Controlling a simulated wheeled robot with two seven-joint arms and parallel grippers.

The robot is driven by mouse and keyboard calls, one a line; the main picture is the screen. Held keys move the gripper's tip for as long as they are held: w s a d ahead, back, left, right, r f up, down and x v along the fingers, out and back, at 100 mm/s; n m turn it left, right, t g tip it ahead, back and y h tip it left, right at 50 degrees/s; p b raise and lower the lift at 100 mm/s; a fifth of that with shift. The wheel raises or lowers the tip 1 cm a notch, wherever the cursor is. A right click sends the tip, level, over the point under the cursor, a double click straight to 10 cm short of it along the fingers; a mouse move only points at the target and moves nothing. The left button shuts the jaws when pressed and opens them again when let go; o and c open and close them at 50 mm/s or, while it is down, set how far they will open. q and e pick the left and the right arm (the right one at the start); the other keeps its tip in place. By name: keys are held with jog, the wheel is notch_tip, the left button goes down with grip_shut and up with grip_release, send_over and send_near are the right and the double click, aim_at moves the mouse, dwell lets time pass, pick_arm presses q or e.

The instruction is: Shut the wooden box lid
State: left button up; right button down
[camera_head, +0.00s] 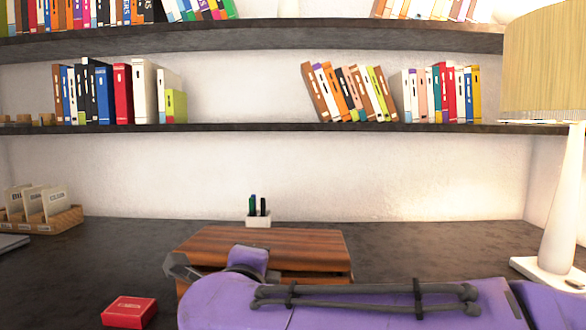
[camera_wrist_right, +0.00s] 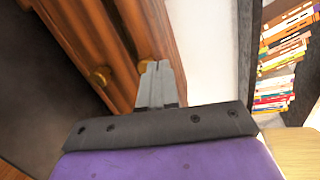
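The wooden box (camera_head: 310,243) stands on the dark desk in the head view, its striped brown lid (camera_head: 270,238) facing up. The lid looks nearly level, with a dark line under its front edge at the right; I cannot tell whether it is fully down. My right arm crosses in front and hides most of the box's front. Another knob (camera_wrist_right: 100,76) shows to the left. My left gripper is out of view.
A red box (camera_head: 130,312) lies on the desk at the front left. A pen holder (camera_head: 258,219) stands behind the wooden box. A card tray (camera_head: 62,220) is at the left, a lamp (camera_head: 560,220) at the right. Bookshelves (camera_head: 240,128) span the wall above.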

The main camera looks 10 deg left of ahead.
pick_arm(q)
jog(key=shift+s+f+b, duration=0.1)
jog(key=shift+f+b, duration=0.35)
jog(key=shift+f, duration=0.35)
pick_arm(e)
jog(key=shift+s+f, duration=0.1)
jog(key=shift+f, duration=0.85)
jog(key=shift+s, duration=0.1)
